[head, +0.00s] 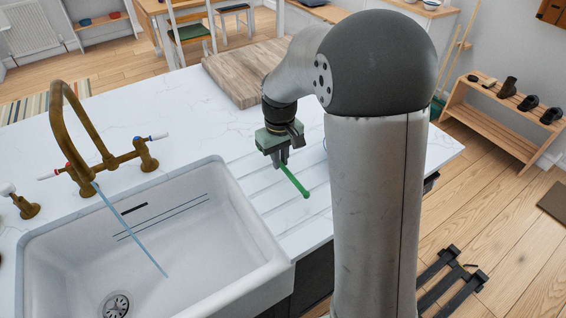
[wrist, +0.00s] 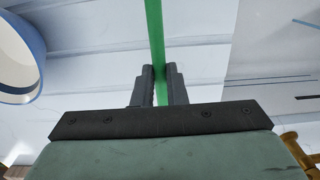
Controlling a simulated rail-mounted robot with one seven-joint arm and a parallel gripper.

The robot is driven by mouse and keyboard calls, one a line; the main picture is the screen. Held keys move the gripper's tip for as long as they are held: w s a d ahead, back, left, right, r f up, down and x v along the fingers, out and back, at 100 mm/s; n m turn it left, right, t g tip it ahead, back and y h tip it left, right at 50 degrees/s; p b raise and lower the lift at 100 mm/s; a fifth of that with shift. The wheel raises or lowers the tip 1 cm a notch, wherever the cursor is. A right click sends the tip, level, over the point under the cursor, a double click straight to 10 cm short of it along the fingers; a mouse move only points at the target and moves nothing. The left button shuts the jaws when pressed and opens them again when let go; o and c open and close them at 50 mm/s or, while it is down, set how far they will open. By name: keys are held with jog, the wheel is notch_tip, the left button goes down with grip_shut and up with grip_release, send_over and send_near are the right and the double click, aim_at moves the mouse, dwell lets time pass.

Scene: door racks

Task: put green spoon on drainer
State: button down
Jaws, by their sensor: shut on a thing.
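The green spoon (head: 293,182) is held in my gripper (head: 280,161), with its long thin part sticking out toward the front right. In the wrist view the green spoon (wrist: 155,35) runs up between the two dark fingers of my gripper (wrist: 158,72), which are closed on it. The drainer (head: 262,200) is the grooved white counter to the right of the sink. Its grooves also show behind the spoon in the wrist view (wrist: 95,50). The spoon is over the drainer; I cannot tell whether it touches it. Part of the spoon is hidden by the gripper.
The white sink (head: 210,275) lies left of the drainer, with a brass tap (head: 75,125) behind it. A wooden board (head: 240,78) lies at the back of the counter. A white round item with a blue rim (wrist: 18,60) shows at left in the wrist view.

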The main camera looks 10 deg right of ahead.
aim_at(283, 175)
jog(key=shift+w+d+f, duration=0.45)
jog(key=shift+w+f, duration=0.15)
jog(key=shift+f, duration=0.25)
jog(key=shift+f+p, duration=0.3)
jog(key=shift+f, duration=1.3)
jog(key=shift+f, duration=0.2)
jog(key=c, duration=1.5)
grip_release()
jog(key=shift+o, duration=0.2)
jog(key=shift+r, duration=0.1)
